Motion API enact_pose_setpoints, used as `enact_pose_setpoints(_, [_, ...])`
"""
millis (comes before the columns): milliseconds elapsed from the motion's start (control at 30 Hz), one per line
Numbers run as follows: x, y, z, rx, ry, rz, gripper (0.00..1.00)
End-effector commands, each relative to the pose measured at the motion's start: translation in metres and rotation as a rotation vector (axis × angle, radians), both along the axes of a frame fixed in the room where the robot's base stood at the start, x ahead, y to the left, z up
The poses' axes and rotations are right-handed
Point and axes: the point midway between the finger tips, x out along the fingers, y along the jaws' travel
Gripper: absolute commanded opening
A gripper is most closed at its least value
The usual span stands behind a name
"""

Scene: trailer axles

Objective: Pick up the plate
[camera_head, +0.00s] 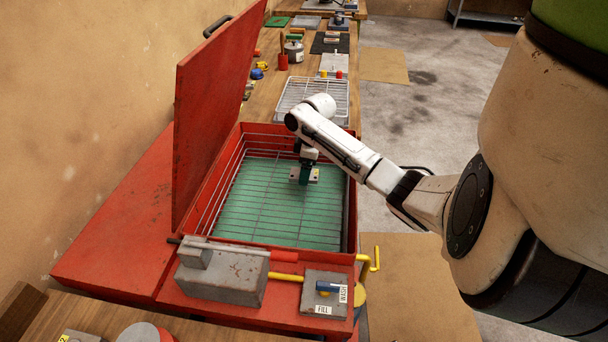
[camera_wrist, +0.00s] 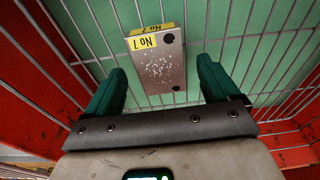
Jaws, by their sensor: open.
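The plate (camera_wrist: 158,68) is a small grey metal rectangle with a yellow "No 7" label and dark holes. It lies on a wire rack inside the red washer tub. In the head view the plate (camera_head: 314,174) shows partly behind my gripper, toward the far right part of the tub. My gripper (camera_wrist: 160,88) has green fingers and is open. In the wrist view its fingers are on either side of the plate's near end, apart from it. The gripper also shows in the head view (camera_head: 305,180), reaching down into the tub over the plate.
The red tub (camera_head: 352,215) has a raised lid (camera_head: 215,110) on its left. Wire bars (camera_wrist: 75,50) run under and around the plate. A grey block (camera_head: 222,278) and a valve panel (camera_head: 325,292) sit at the front. A wire basket (camera_head: 340,88) stands behind.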

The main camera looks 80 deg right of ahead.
Motion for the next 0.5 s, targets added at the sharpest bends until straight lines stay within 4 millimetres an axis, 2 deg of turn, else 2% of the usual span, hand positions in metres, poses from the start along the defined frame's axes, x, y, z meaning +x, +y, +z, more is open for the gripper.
enact_pose_setpoints(100, [0.0012, 0.0005, -0.0089, 0.001, 0.001, 0.001, 0.88])
enact_pose_setpoints(333, [0.0016, 0.0006, -0.0104, 0.000, 0.000, 0.001, 0.88])
enact_pose_setpoints(500, [0.0016, 0.0006, -0.0102, 0.000, 0.000, 0.001, 0.73])
